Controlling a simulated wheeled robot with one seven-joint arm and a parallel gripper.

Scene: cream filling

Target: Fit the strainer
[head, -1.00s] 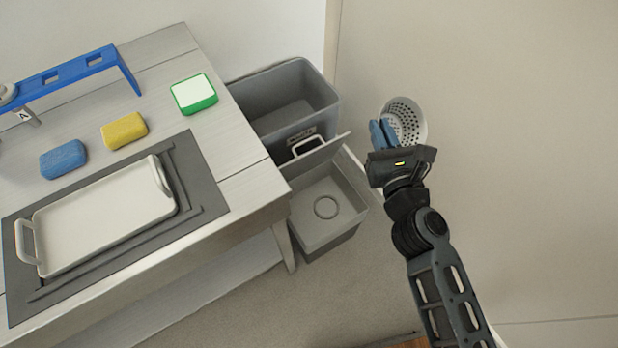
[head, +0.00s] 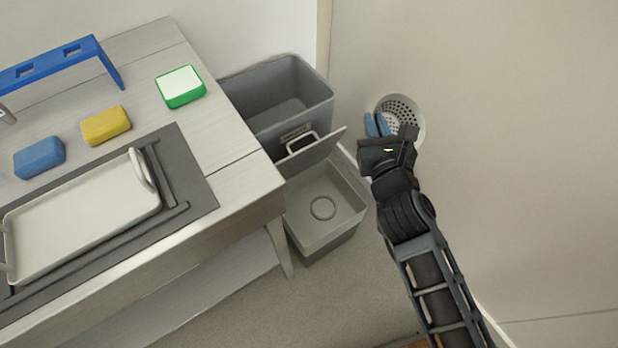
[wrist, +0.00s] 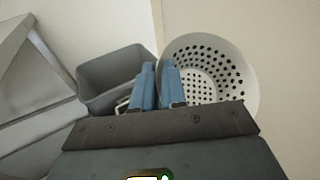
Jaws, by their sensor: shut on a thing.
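The strainer (head: 405,107), a pale round cup with many holes, is at my gripper (head: 376,124), to the right of the bins in the head view. In the wrist view the strainer (wrist: 222,72) is tilted with its holed inside showing. The blue fingers of my gripper (wrist: 158,82) are closed on its left wall, and the exact grip is partly hidden. A lower grey box (head: 352,212) with a ring (head: 323,208) on its floor stands left of and below my gripper, apart from the strainer.
A taller grey bin (head: 325,97) stands behind the box, with a tilted flap (head: 325,148) between them. The table at left holds a tray (head: 85,215), a blue sponge (head: 39,157), a yellow sponge (head: 106,125), a green-and-white sponge (head: 180,86) and a blue rack (head: 108,66).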

